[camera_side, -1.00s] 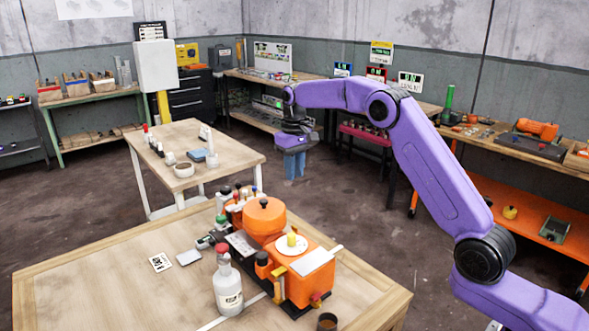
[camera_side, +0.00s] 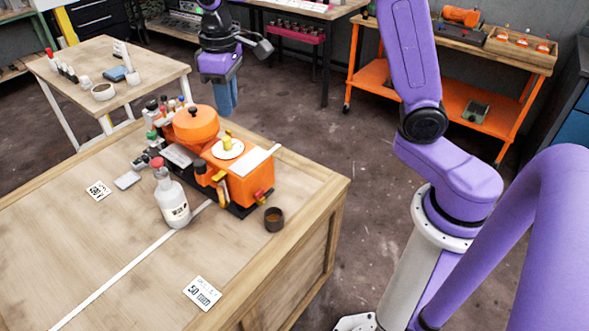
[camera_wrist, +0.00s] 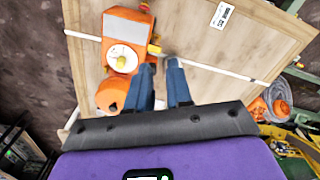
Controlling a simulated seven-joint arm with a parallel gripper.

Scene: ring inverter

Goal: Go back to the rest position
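My gripper (camera_side: 227,108) hangs in the air with its blue fingers pointing down, behind the orange machine in the side view. In the wrist view my gripper (camera_wrist: 160,66) has its two blue fingers apart, with nothing between them. The orange machine (camera_side: 258,183), with a round orange drum (camera_side: 196,124) and a white disc with a yellow knob (camera_side: 228,147), stands on the wooden workbench (camera_side: 100,245). The machine also shows in the wrist view (camera_wrist: 127,31), left of the fingers. No marker of the rest position shows.
A white bottle (camera_side: 172,205) and a dark cup (camera_side: 274,219) stand near the machine. Several small bottles (camera_side: 160,112) crowd its far end. A second table (camera_side: 140,78) with small items stands behind at left. An orange shelf bench (camera_side: 470,100) is at right. Open floor lies between.

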